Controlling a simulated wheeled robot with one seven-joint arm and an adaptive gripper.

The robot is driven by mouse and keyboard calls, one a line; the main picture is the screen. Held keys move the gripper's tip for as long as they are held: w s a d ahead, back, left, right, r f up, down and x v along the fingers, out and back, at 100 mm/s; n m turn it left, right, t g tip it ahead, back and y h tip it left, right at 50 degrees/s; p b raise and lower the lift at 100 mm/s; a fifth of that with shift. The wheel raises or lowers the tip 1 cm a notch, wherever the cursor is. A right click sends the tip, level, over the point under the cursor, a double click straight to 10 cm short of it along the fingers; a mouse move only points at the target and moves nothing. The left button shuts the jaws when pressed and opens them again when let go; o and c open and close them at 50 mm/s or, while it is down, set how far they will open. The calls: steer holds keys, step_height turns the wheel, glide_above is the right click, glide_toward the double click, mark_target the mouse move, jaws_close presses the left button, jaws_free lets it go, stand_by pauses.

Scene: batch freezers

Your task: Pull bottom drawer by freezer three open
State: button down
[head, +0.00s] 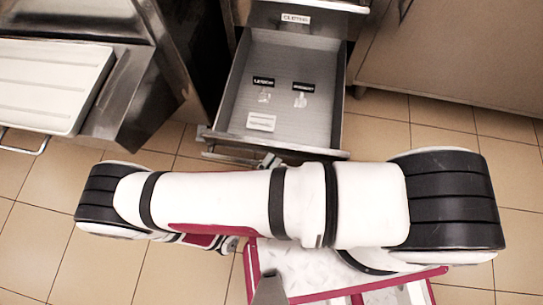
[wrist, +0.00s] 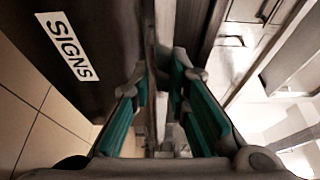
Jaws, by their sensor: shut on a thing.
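A steel drawer (head: 290,60) stands pulled well out of its cabinet in the head view, with its grey inside open to view. Small black-labelled signs and a white card lie in it. In the wrist view its dark front (wrist: 95,45) carries a white SIGNS label (wrist: 68,47). My gripper (wrist: 160,88), with teal finger pads, is shut on the drawer's handle at that front edge. In the head view my arm covers most of the gripper.
Another drawer front with a white label (head: 296,18) sits above the open one. A steel machine with a pale tray (head: 50,85) stands at the left. A steel cabinet (head: 450,50) stands at the right. Bare tiled floor (head: 410,120) shows on both sides of the drawer.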

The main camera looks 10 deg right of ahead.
steer(key=shift+s+f, duration=0.1)
steer(key=shift+s, duration=0.05)
steer(key=c, duration=1.5)
jaws_free()
steer(key=v, duration=1.2)
steer(key=shift+a, duration=0.1)
